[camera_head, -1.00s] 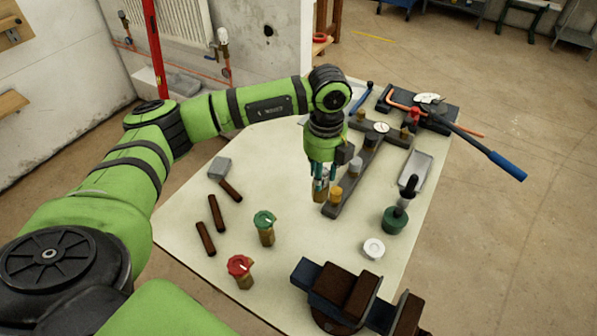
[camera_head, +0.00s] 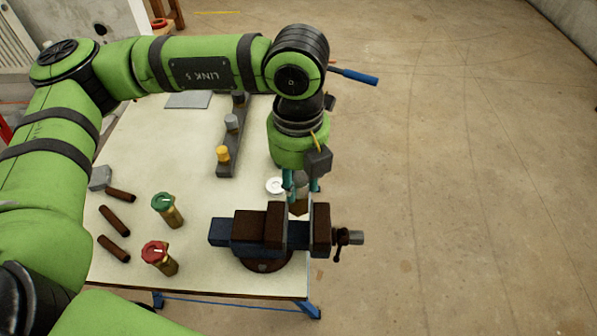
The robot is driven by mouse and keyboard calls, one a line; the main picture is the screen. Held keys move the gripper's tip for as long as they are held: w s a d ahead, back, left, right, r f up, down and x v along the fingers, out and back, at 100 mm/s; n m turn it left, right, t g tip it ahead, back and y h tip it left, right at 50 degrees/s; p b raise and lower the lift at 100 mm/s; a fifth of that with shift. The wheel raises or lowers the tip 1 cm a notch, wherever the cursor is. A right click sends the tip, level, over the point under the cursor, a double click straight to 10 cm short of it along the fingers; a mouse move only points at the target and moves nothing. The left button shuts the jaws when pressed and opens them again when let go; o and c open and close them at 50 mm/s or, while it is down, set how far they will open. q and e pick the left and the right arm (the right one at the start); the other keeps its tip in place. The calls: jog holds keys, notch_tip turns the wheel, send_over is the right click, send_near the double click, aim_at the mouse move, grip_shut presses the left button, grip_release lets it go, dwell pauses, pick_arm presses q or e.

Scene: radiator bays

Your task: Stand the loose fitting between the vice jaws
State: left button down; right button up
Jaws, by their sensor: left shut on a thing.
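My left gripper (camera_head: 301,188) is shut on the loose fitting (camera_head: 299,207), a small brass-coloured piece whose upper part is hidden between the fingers. The fitting looks upright. In the head view it shows at the gap between the brown jaws of the vice (camera_head: 250,228), at about the level of the jaw tops. I cannot tell whether its lower end is inside the gap or just behind or above it. The jaws stand apart, with a screw and handle (camera_head: 341,240) at the right. My right gripper is not in view.
On the pale table (camera_head: 190,270) stand a green-topped fitting (camera_head: 166,209) and a red-topped fitting (camera_head: 159,256). Dark brown bars (camera_head: 115,220) lie at the left. A white ring (camera_head: 275,186) lies behind the vice. A grey manifold (camera_head: 231,150) with a yellow fitting stands farther back.

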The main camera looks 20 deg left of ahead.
aim_at(299, 209)
pick_arm(q)
jog(key=shift+w+a+f, duration=0.1)
jog(key=shift+f, duration=0.7)
jog(key=shift+f+b, duration=0.5)
jog(key=shift+f, duration=0.45)
notch_tip(299, 209, down, 6)
jog(key=b, duration=0.6)
jog(key=shift+r, duration=0.1)
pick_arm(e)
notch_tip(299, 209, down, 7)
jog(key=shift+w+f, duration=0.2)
pick_arm(q)
jog(key=c, duration=0.8)
grip_release()
notch_tip(299, 209, up, 12)
jog(key=shift+r, duration=0.1)
